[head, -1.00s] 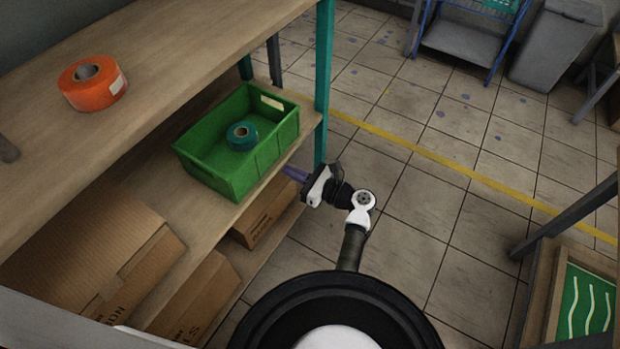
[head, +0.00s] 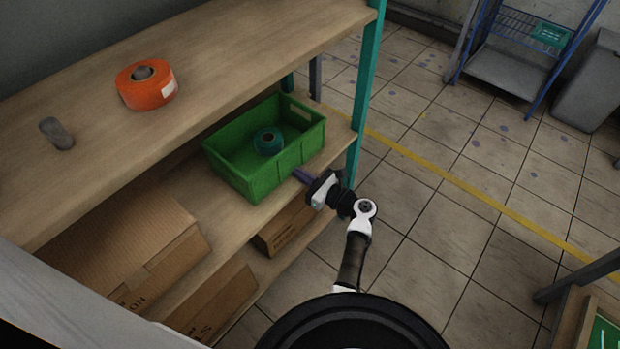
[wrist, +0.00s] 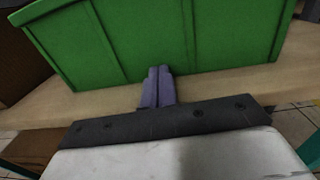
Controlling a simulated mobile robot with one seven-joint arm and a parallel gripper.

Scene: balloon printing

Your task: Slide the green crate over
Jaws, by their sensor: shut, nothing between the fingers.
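The green crate (head: 255,176) stands upright on the middle wooden shelf, near its front edge and close to the teal post. A teal tape roll (head: 268,141) lies inside it. My gripper (head: 301,175) is at the crate's front side, toward its right end. In the wrist view the crate's green wall (wrist: 150,40) fills the top, and my shut purple fingers (wrist: 160,72) point at its lower part. The fingertips look to be at or very near the wall; I cannot tell whether they touch. Nothing is between them.
An orange tape roll (head: 147,86) and a grey cylinder (head: 57,133) are on the upper shelf. A teal post (head: 364,95) stands right of the crate. Cardboard boxes (head: 120,250) sit left and below.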

